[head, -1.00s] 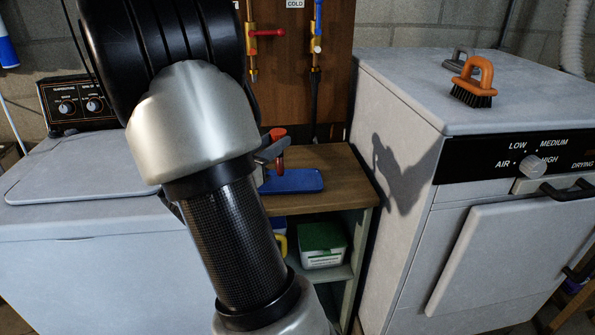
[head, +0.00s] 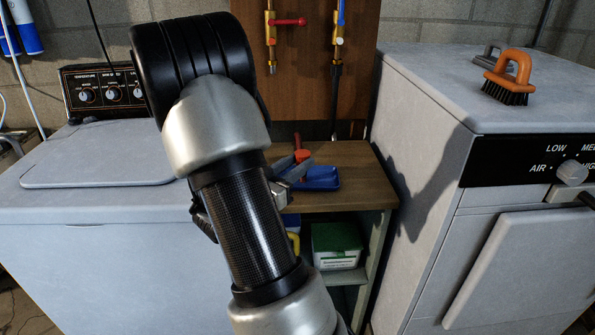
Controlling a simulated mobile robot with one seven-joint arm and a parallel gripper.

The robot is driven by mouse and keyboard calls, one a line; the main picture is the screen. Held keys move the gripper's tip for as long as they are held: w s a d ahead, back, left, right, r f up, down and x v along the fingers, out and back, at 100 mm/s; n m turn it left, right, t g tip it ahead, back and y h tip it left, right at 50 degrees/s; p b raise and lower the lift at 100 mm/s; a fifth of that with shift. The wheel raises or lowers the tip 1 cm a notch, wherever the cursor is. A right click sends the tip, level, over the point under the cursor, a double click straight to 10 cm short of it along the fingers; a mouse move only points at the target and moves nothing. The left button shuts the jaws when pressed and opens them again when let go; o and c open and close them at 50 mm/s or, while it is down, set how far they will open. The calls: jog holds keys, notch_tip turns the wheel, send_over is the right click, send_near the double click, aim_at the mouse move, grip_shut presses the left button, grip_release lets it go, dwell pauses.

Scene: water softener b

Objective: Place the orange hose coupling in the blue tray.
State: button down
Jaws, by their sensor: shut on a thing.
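The blue tray (head: 325,184) lies on the wooden top of the low shelf unit, between the two white machines. My gripper (head: 299,169) is at the tray's left side, mostly hidden behind my arm. It is shut on a red-orange piece, the orange hose coupling (head: 302,155), which shows just above the grey fingers. The coupling appears over or at the tray's back left part. I cannot tell whether it touches the tray.
The wooden top (head: 355,165) is clear right of the tray. A green and white box (head: 337,246) stands on the shelf below. An orange-handled brush (head: 508,78) sits on the dryer (head: 430,85). Pipes with a red valve handle (head: 290,22) run down the board behind.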

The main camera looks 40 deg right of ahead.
jog(key=shift+f, duration=0.55)
jog(key=shift+f, duration=0.2)
jog(key=c, duration=1.4)
grip_release()
